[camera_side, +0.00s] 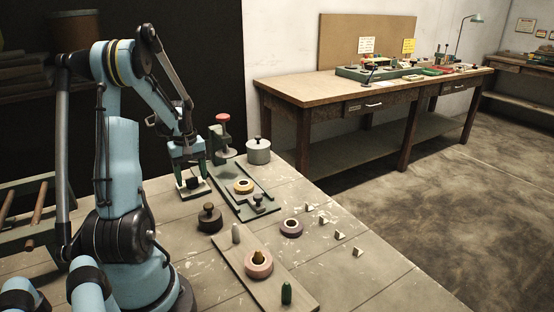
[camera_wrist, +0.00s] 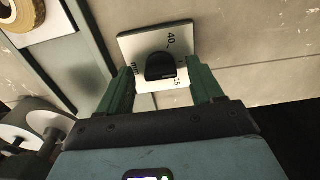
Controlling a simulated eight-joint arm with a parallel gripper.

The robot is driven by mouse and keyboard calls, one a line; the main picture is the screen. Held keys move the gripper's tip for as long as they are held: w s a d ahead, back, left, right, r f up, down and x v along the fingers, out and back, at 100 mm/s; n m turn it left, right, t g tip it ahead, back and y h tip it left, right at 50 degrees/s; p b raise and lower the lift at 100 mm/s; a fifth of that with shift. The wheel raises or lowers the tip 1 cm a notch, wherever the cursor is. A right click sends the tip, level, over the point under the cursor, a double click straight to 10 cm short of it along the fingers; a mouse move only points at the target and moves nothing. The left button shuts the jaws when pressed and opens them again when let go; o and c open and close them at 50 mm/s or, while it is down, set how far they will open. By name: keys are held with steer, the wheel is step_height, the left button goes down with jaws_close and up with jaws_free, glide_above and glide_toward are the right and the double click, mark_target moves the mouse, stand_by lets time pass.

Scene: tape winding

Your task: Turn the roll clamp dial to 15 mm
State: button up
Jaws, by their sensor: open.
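The roll clamp dial is a black knob (camera_wrist: 161,67) on a pale square plate (camera_wrist: 134,44). The plate carries printed numbers; I read 40 above the knob and 15 at its lower right. Which number the knob points to is not clear. My gripper (camera_wrist: 162,80) is open, with one green finger on each side of the knob and visible gaps between. In the side view my gripper (camera_side: 189,168) is low over the dial plate (camera_side: 203,190), and its fingers partly hide the knob.
Right of the dial lies a green base (camera_side: 224,193) with a yellow tape roll (camera_side: 243,186). A red-topped post (camera_side: 223,134) and grey cylinder (camera_side: 258,151) stand behind. A dark knobbed weight (camera_side: 209,219) is in front.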

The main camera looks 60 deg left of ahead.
steer(key=shift+f, duration=0.25)
steer(key=c, duration=1.1)
steer(key=shift+o, duration=0.2)
steer(key=shift+m, duration=0.4)
steer(key=m, duration=0.5)
steer(key=shift+s, duration=0.15)
steer(key=m, duration=0.6)
steer(key=shift+a, duration=0.15)
